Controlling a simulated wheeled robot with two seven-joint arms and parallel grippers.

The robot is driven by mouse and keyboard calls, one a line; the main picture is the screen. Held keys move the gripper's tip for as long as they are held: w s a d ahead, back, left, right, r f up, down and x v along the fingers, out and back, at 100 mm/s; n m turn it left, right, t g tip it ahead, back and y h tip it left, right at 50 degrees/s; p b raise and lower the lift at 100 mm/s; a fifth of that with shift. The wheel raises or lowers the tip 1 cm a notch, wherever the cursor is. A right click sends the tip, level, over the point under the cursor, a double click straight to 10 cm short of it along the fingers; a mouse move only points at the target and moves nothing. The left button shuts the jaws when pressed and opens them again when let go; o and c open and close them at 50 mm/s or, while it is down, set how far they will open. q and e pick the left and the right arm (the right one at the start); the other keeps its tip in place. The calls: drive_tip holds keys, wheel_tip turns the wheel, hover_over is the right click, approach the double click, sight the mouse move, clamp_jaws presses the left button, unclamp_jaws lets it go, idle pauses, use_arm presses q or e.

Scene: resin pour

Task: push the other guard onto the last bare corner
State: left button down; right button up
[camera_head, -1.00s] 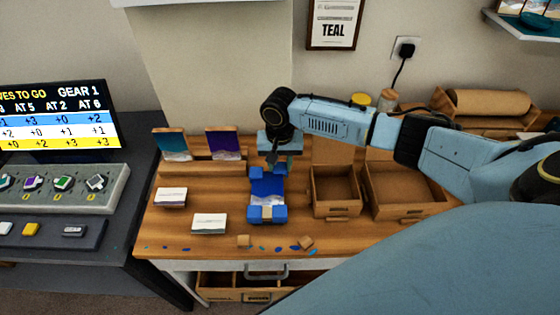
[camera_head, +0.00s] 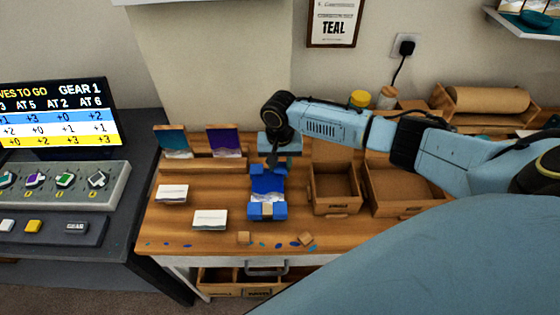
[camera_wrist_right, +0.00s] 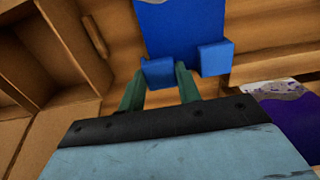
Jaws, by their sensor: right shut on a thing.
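A blue panel (camera_head: 267,186) with a pale wavy patch lies on the wooden bench; it also shows in the right wrist view (camera_wrist_right: 185,28). Blue guards sit at its two front corners, left (camera_head: 254,211) and right (camera_head: 280,210). Another guard (camera_wrist_right: 215,58) is at the back left corner. My right gripper (camera_wrist_right: 159,72) is shut on a blue guard (camera_wrist_right: 157,73) at the back right corner, which touches or overlaps the panel's edge. I cannot tell how fully it is seated. In the head view the right gripper (camera_head: 274,161) is over the panel's back edge. My left gripper is out of view.
Two open wooden boxes (camera_head: 336,190) stand to the right. White-topped blocks (camera_head: 210,219) lie to the left, and a rack with two coloured panels (camera_head: 224,142) stands behind them. Small wood blocks (camera_head: 306,239) and coloured chips lie along the front edge.

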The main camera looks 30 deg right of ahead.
idle(0.4)
drive_tip(key=shift+s+a+f+p, duration=0.1)
drive_tip(key=shift+a+p, duration=0.05)
drive_tip(key=shift+p, duration=0.4)
drive_tip(key=o, duration=1)
drive_tip(key=shift+o, duration=0.2)
wheel_tip(320, 180, up, 8)
drive_tip(key=p, duration=0.9)
drive_tip(key=shift+p, duration=0.3)
drive_tip(key=shift+c, duration=0.5)
